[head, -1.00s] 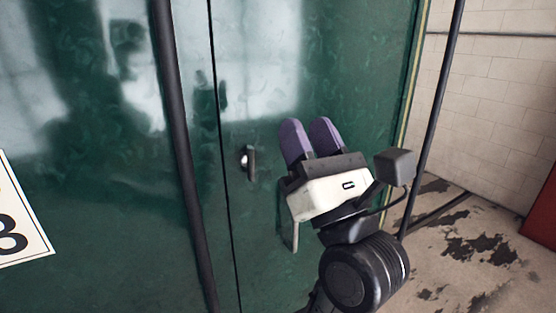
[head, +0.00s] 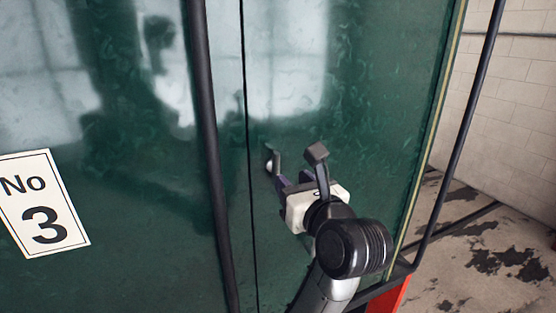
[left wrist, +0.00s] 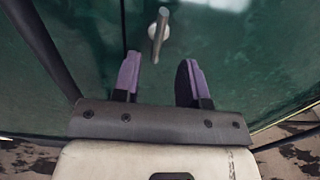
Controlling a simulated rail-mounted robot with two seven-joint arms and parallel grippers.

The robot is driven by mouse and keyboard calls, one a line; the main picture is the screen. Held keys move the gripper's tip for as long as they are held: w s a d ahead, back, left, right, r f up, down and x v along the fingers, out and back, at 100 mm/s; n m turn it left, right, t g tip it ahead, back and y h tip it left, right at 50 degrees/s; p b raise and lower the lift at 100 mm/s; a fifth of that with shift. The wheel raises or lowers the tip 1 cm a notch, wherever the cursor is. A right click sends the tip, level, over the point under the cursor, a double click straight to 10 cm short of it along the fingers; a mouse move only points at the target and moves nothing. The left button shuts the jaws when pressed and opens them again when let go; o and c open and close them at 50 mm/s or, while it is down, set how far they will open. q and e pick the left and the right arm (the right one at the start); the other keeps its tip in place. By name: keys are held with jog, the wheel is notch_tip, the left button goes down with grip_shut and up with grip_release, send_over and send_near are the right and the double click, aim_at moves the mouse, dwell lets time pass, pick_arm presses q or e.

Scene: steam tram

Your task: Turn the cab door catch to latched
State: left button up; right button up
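The cab door catch (head: 276,160) is a small metal handle on a pale round boss, on the green door just right of the vertical seam. In the left wrist view the catch (left wrist: 158,38) stands nearly upright, its lower end tilted slightly left. In the left wrist view my left gripper (left wrist: 160,70) is open and empty. The handle's lower end appears in line with the gap between the fingertips; I cannot tell any contact. My right gripper is not in view.
A black vertical handrail (head: 209,150) runs left of the seam. Another dark rail (head: 462,140) stands at the right corner. A "No 3" plate (head: 43,203) is on the green panel at left. A white brick wall (head: 520,90) and stained floor lie at right.

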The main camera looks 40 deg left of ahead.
aim_at(279, 167)
pick_arm(q)
jog(key=p+x, duration=0.2)
jog(key=x, duration=0.5)
jog(key=shift+w+a, duration=0.15)
jog(key=shift+a, duration=0.15)
jog(key=shift+c, duration=0.3)
grip_shut()
